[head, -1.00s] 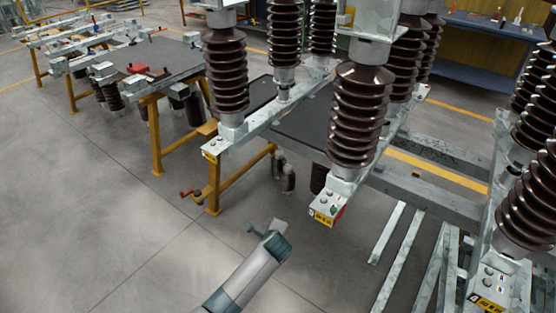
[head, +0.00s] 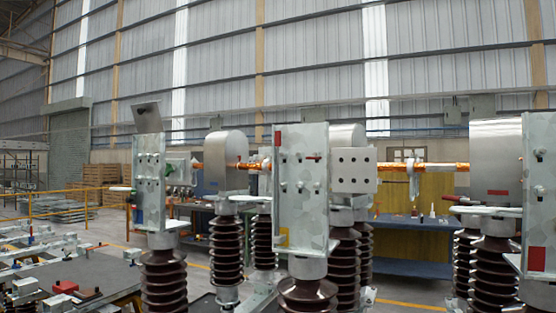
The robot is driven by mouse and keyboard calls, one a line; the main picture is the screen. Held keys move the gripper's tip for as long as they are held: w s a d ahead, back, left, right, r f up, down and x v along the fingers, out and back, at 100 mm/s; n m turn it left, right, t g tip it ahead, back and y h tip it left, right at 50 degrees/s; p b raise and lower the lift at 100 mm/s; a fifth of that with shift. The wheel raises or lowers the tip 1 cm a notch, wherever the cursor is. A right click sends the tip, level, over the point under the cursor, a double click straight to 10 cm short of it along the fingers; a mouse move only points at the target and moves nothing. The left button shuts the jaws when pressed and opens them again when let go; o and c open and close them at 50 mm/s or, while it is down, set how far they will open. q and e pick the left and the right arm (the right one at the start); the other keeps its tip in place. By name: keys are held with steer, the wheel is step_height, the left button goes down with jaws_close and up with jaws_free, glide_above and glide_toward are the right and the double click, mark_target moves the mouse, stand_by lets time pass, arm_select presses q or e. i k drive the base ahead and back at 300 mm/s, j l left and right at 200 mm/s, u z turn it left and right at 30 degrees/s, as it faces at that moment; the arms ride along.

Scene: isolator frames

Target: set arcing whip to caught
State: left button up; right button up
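The isolator's copper-coloured arm (head: 440,166) runs level at the right, between a white block with bolt holes (head: 354,170) and a rounded metal housing (head: 495,150). A shorter copper-coloured section (head: 255,166) shows at the left, partly hidden by the front plate. A thin dark rod with a reddish end (head: 462,199) sits low beside the right housing. I cannot tell which part is the arcing whip or whether it is caught. Neither of my grippers is in this view.
Upright galvanised plates (head: 301,195) stand on brown ribbed insulators (head: 164,280) and block part of the view. A bench with a yellow back panel (head: 412,228) stands behind. A work table with red parts (head: 64,287) is at the lower left. Open floor shows between.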

mark_target(277, 133)
steer(key=i+j, duration=0.15)
steer(key=j, duration=0.3)
steer(key=i+j+z, duration=0.15)
steer(key=j, duration=0.35)
steer(key=i+j, duration=0.1)
steer(key=j, duration=0.35)
steer(key=i+j+z, duration=0.1)
steer(key=j, duration=0.4)
steer(key=i+j+z, duration=0.1)
steer(key=j, duration=0.4)
steer(key=i+j, duration=0.15)
steer(key=j, duration=0.35)
